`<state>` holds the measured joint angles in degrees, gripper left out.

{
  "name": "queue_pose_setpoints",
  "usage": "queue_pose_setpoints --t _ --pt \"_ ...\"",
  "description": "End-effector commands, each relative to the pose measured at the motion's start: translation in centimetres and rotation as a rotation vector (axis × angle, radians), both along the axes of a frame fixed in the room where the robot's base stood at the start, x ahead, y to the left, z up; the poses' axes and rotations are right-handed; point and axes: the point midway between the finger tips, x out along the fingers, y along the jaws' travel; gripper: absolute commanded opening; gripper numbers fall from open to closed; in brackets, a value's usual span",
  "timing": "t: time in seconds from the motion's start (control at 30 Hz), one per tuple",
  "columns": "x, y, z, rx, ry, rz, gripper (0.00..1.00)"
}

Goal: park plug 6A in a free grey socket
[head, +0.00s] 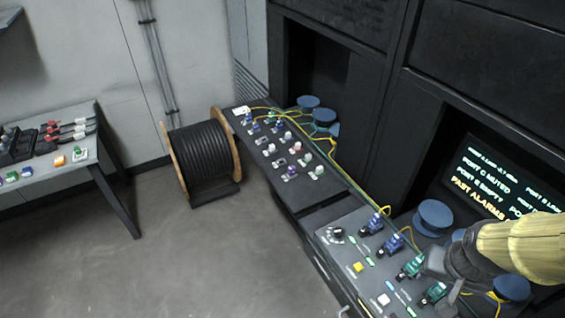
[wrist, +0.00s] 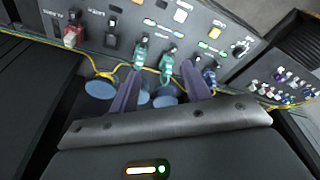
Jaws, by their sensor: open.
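I cannot read a 6A label on any plug. In the wrist view two teal-green plugs (wrist: 141,54) stand upright in the near panel, with yellow cables, and a blue plug (wrist: 210,75) stands to their right. My gripper (wrist: 160,68) is open, its two purple fingers apart, with the right teal plug (wrist: 167,66) showing between them; contact cannot be told. The head view shows the teal plugs (head: 411,267) beside my wrist and two blue plugs (head: 371,224) farther left. Small grey sockets (head: 269,149) that look empty lie on the far panel.
The far panel (head: 262,130) carries several blue, white, pink and green plugs. Yellow cables run along the panels' back edge past blue spools (head: 433,217). A red plug (wrist: 72,37) stands at the left in the wrist view. A cable drum (head: 204,155) stands on the floor.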

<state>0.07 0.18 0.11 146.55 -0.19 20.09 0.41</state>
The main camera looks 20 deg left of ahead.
Motion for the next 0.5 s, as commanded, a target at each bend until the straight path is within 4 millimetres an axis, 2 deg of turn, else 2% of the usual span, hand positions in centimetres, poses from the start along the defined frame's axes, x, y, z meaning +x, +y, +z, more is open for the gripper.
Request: queue_pose_setpoints --t 0.17,0.37,0.5 --pt "1.7 -0.3 0.1 -0.004 0.034 -0.054 0.47" --pt "5.7 -0.5 -0.8 -0.004 0.11 -0.199 0.47" --pt "8.8 -0.4 -2.4 0.009 0.157 -0.32 0.47"
